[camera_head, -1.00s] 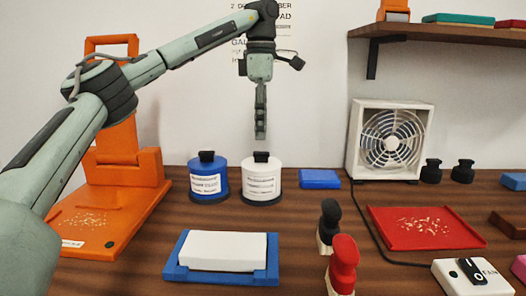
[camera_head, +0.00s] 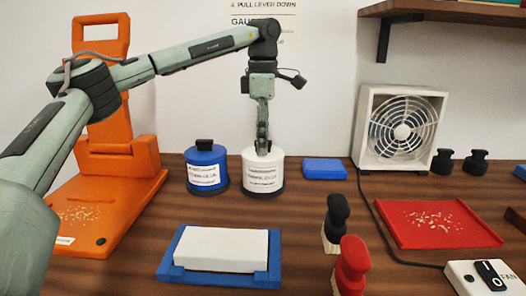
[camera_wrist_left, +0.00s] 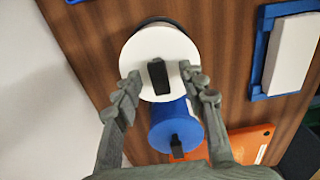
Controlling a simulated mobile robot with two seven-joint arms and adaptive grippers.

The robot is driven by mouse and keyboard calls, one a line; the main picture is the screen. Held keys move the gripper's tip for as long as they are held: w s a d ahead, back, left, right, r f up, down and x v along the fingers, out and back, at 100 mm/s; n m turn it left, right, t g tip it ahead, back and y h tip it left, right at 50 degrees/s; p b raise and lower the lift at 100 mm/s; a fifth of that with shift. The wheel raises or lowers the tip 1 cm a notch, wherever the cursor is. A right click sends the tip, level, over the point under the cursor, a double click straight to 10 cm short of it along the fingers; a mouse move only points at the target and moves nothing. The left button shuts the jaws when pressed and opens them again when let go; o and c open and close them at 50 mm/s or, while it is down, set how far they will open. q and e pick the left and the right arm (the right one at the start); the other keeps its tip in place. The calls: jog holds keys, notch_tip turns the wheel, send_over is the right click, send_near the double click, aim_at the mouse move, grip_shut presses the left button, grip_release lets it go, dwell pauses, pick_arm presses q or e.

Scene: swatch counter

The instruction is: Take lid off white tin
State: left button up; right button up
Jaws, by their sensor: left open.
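The white tin (camera_head: 262,174) stands upright on the counter with a label on its front. Its white lid (camera_wrist_left: 160,52) with a black knob (camera_wrist_left: 158,77) is on it, seen from above in the left wrist view. My left gripper (camera_head: 263,148) points straight down over the white tin. In the left wrist view its fingers (camera_wrist_left: 162,85) are apart, one on each side of the black knob, not touching it. In the head view the fingers hide the knob. My right gripper is not in view.
A blue tin (camera_head: 206,170) with a black knob stands just left of the white tin. A blue block (camera_head: 324,169) lies to the right. A white block in a blue holder (camera_head: 220,250) is in front. An orange stand (camera_head: 120,160) is at left, a fan (camera_head: 400,130) at right.

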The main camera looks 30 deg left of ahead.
pick_arm(q)
grip_shut()
jog(key=shift+r, duration=0.15)
dwell(0.4)
